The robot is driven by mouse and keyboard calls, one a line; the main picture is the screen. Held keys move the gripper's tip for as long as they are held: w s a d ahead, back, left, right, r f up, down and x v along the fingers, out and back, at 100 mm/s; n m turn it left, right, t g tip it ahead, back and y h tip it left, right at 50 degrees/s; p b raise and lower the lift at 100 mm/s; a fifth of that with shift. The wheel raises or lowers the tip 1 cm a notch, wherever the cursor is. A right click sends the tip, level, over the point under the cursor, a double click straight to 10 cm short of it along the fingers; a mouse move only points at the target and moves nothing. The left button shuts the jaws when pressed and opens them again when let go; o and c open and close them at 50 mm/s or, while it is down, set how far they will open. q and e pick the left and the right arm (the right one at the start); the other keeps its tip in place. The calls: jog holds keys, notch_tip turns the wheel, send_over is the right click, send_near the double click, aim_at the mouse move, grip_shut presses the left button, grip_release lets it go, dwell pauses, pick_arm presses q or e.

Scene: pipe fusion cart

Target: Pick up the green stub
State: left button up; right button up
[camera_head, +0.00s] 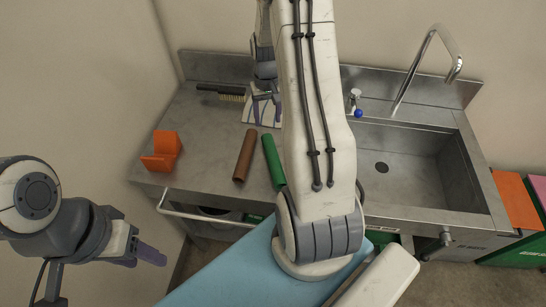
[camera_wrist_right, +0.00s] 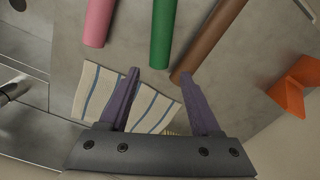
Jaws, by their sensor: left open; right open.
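The green stub (camera_head: 272,160) lies on the steel counter, partly hidden behind my right arm in the head view. It also shows in the right wrist view (camera_wrist_right: 163,34), lying between a pink stub and a brown stub. My right gripper (camera_wrist_right: 163,76) is open and empty; its purple fingers point towards the near end of the green stub, over the striped cloth side of the counter. In the head view my right gripper (camera_head: 264,103) is above the cloth, behind the stub. My left gripper (camera_head: 147,256) is open and empty, off the counter at the lower left.
The brown stub (camera_head: 244,155) lies close left of the green one. The pink stub (camera_wrist_right: 99,22) shows only in the wrist view. A striped cloth (camera_wrist_right: 143,113), an orange holder (camera_head: 163,151), a brush (camera_head: 226,92) and a sink (camera_head: 408,164) with a tap (camera_head: 422,65) are around.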

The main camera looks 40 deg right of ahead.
jog(key=p, duration=0.1)
send_over(268, 140)
jog(key=f, duration=0.5)
jog(key=shift+w+d+f, duration=0.1)
jog(key=shift+d, duration=0.2)
jog(key=shift+a+f+p, duration=0.15)
jog(key=shift+f+p, duration=0.3)
jog(key=shift+f, duration=0.2)
notch_tip(268, 140, down, 3)
jog(key=shift+f+p, duration=0.15)
jog(key=shift+p, duration=0.5)
jog(key=shift+f, duration=0.4)
grip_shut()
jog(key=shift+r, duration=0.1)
